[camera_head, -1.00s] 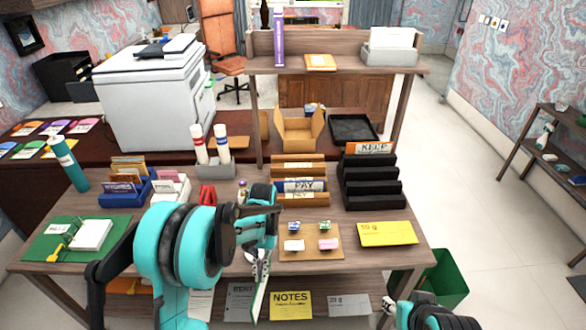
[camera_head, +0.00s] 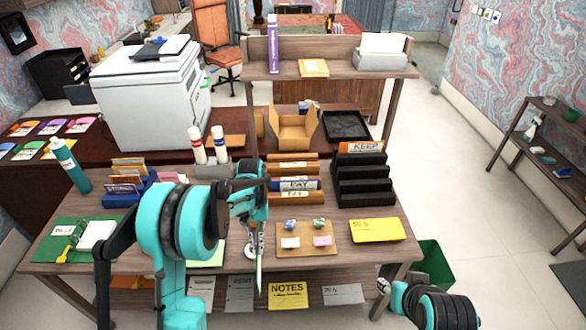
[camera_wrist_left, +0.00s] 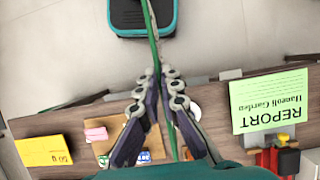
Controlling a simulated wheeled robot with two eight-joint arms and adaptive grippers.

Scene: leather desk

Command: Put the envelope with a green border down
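My left gripper (camera_head: 256,250) is shut on a thin flat envelope (camera_head: 259,280), seen almost edge-on and hanging upright near the desk's front edge. In the left wrist view the envelope (camera_wrist_left: 153,40) shows as a narrow strip with a green edge, between the fingers (camera_wrist_left: 160,80). Its face is hidden. The desk (camera_head: 320,255) lies below and behind it. My right gripper (camera_head: 384,287) is low at the front right, small and apart from the desk objects; its fingers are unclear.
A cork board (camera_head: 330,238) with small items and a yellow envelope (camera_head: 377,230) lie right of my left gripper. A green REPORT sheet (camera_wrist_left: 270,118) lies on the other side. A black stepped rack (camera_head: 362,185) stands behind. A green bin (camera_head: 436,265) stands right of the desk.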

